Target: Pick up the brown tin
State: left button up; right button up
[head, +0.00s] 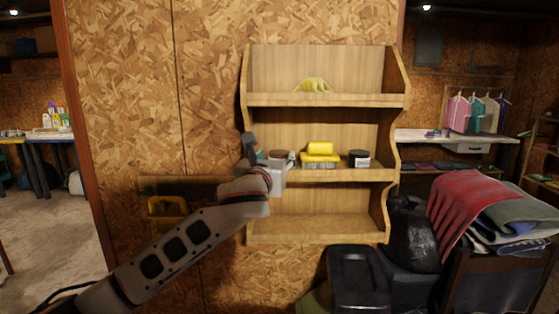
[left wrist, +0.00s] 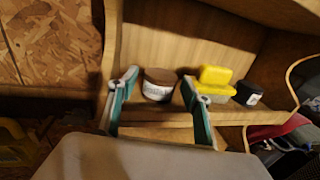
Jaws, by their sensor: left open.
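The brown tin (head: 278,154) is a short round can with a brown top and a pale label. It stands upright on the middle shelf at its left end. In the left wrist view the tin (left wrist: 158,86) appears between the two fingers. My left gripper (head: 269,159) is in front of the left end of that shelf and partly hides the tin in the head view. Its fingers (left wrist: 160,80) are open and apart, with the tin showing in the gap. I cannot tell how deep the tin sits between them. My right gripper is not in view.
On the same shelf, a yellow sponge-like block (head: 320,150) sits right of the tin, then a dark labelled tin (head: 359,158). A yellow item (head: 312,85) is on the top shelf. The wooden shelf unit (head: 320,228) has an empty bottom shelf. Black bins (head: 358,285) stand below right.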

aim_at(277, 156)
pick_arm(q)
jog(key=shift+w+d+p, duration=0.1)
jog(key=shift+w+d, duration=0.1)
jog(key=shift+w, duration=0.55)
jog(key=shift+w+d+p, duration=0.1)
jog(key=shift+w+d, duration=0.05)
jog(key=shift+w, duration=0.55)
jog(key=shift+w+d+p, duration=0.1)
jog(key=shift+w+d, duration=0.1)
jog(key=shift+w, duration=0.55)
jog(key=c, duration=1)
jog(key=shift+o, duration=0.2)
